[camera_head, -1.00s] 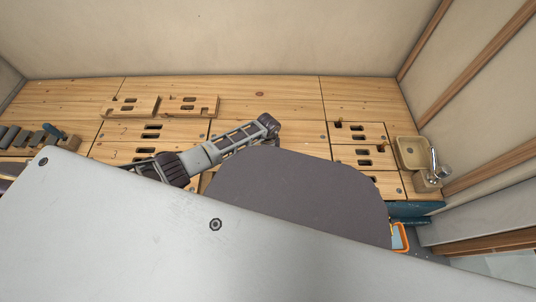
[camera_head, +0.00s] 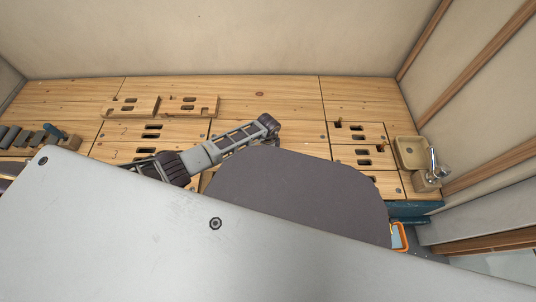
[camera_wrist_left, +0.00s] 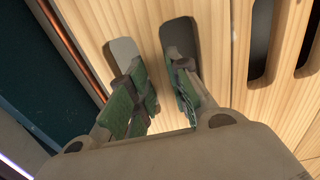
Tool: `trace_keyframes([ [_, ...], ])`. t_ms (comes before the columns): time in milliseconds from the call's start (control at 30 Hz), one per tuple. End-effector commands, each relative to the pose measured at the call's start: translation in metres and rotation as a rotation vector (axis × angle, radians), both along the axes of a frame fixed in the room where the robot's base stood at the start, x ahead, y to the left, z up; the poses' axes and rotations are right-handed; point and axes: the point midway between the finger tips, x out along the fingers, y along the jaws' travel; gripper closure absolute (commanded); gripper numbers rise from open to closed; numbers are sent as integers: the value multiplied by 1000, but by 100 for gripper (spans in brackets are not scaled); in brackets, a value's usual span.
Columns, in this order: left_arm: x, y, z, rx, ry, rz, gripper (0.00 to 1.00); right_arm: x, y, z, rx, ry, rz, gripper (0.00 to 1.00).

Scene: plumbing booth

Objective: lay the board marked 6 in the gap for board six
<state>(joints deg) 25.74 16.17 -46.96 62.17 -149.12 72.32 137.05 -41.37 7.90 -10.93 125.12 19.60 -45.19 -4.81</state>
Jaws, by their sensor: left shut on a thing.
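In the left wrist view, my left gripper (camera_wrist_left: 161,92) has its green-padded fingers at two rounded slots in a pale wooden board (camera_wrist_left: 150,35). It is shut on the strip of wood between the slots. I cannot read a number on this board, so I cannot tell whether it is the one marked 6. In the head view my left gripper is hidden, and the gap for board six cannot be made out. My right gripper is in neither view.
The wooden bench (camera_head: 260,92) runs along the wall. A large grey panel blocks the foreground.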

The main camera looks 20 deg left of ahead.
Motion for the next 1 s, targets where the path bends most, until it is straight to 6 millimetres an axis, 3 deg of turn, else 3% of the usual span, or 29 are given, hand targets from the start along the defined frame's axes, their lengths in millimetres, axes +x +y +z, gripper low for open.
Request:
trace_keyframes([
  [533, 1, -1, -3, -1, -2, 0, 100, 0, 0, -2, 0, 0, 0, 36],
  [567, 1, -1, -3, -1, -2, 0, 78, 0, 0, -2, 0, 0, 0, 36],
  [733, 1, -1, -3, -1, -1, 0, 56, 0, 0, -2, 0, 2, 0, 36],
  [1000, -1, 0, -4, 1, 2, 0, 55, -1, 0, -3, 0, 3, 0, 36],
])
